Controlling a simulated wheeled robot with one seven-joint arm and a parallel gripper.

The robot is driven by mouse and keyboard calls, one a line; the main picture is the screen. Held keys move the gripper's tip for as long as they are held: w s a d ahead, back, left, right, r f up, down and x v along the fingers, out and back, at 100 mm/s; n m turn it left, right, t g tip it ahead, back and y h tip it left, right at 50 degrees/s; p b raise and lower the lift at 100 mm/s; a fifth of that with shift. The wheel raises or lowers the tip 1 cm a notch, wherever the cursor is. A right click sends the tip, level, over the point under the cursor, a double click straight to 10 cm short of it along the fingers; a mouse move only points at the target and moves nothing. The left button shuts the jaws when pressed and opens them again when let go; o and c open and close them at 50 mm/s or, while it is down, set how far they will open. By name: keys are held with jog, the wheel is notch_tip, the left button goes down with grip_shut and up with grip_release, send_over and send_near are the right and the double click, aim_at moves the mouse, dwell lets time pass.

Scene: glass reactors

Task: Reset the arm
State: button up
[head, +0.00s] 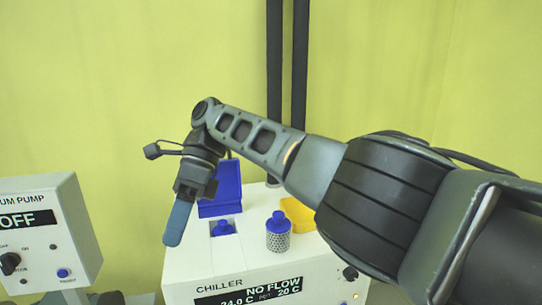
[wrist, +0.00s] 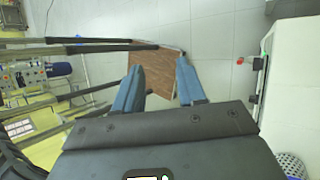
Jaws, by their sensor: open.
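My arm reaches in from the right in the head view and bends down at the wrist. My gripper (head: 178,222) points down above the left front of the chiller (head: 215,262); only one blue finger shows clearly there. In the wrist view my gripper (wrist: 160,72) has its two blue fingers apart with nothing between them. A brown board or panel (wrist: 158,72) shows beyond the fingers. I cannot tell from the head view how far the fingertips are from the chiller.
The vacuum pump box (head: 45,235) stands left. Dark vertical pipes (head: 288,70) rise behind.

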jog(key=s+a+f+n+t+y, duration=0.15)
jog(key=s+f, duration=0.25)
jog(key=f, duration=0.5)
jog(key=s+a+f+n+y, duration=0.1)
jog(key=s+a+f+n, duration=0.2)
jog(key=f, duration=0.5)
jog(key=s+a+f+n+y, duration=0.1)
jog(key=s+a+f+y, duration=0.1)
jog(key=s+f, duration=0.5)
jog(key=s+d+f+t+y, duration=0.2)
jog(key=s+f+t+y, duration=0.2)
jog(key=s+f+t, duration=0.5)
jog(key=s+d+n+t+h+b, duration=0.1)
jog(key=s+d+t+h, duration=0.3)
jog(key=d, duration=0.9)
jog(key=s+d+n+t+h, duration=0.15)
jog(key=s+d+t, duration=0.35)
jog(key=d, duration=0.8)
jog(key=s+d+r+n+t+h, duration=0.1)
jog(key=s+d+r+n+h, duration=0.2)
jog(key=s+d+r, duration=0.2)
jog(key=s+d+r+n+t+h, duration=0.2)
jog(key=s+d+r, duration=0.4)
jog(key=d+r, duration=0.5)
notch_tip(320, 180, up, 3)
jog(key=shift+s+f+n+h, duration=0.15)
jog(key=shift+n+h, duration=0.35)
jog(key=shift+n, duration=0.6)
